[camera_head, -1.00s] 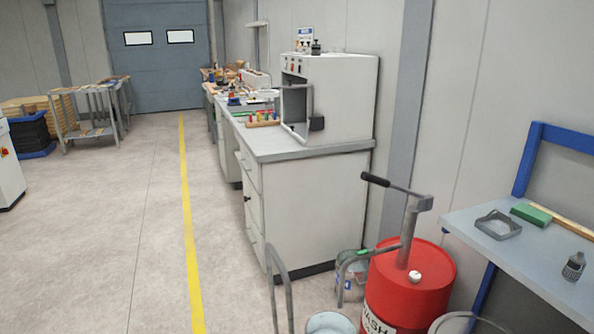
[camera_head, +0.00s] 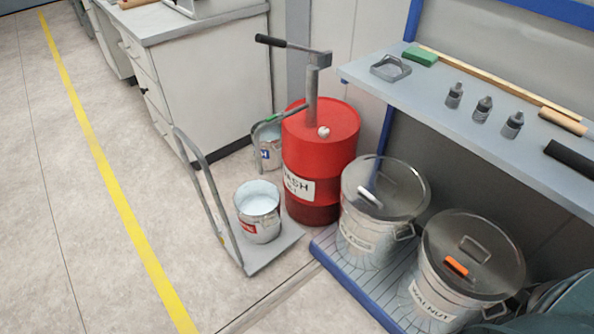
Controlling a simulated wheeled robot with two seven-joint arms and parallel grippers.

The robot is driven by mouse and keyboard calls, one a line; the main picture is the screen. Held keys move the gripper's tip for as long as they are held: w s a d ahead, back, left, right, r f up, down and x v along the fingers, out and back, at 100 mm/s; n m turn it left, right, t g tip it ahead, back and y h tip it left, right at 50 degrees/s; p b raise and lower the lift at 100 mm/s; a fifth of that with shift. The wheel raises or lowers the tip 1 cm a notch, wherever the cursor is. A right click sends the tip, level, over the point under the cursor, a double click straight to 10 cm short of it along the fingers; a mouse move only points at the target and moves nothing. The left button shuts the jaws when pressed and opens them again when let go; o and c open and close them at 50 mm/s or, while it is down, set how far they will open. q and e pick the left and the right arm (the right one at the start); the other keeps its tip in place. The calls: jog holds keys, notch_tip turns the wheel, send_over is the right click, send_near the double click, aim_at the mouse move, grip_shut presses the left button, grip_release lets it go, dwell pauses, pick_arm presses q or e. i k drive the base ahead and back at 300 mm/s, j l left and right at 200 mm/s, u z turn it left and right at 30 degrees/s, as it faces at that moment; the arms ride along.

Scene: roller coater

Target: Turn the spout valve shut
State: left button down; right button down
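A red drum (camera_head: 318,150) labelled "WASH" stands on the floor near the middle. A grey hand pump (camera_head: 312,95) rises from its top, with a black-gripped crank handle (camera_head: 270,41) pointing left. A grey curved spout (camera_head: 285,118) reaches left from the pump and bends down. A small green part (camera_head: 269,118) sits on the spout near its bend; it may be the valve, but it is too small to tell its setting. Neither of my grippers is in view.
A hand cart (camera_head: 270,254) carries a bucket of pale liquid (camera_head: 258,207) in front of the drum. Lidded bins (camera_head: 383,190) stand right, under a shelf (camera_head: 440,100) with small bottles. The floor at left is clear.

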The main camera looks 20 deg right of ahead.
aim_at(273, 116)
jog(key=i+l+z, duration=0.1)
jog(key=i, duration=0.35)
jog(key=i+l+z, duration=0.1)
jog(key=i+l, duration=0.15)
jog(key=i, duration=0.25)
jog(key=i+l+z, duration=0.15)
jog(key=i, duration=0.35)
jog(key=k+z, duration=0.15)
jog(key=k, duration=0.3)
jog(key=l, duration=0.1)
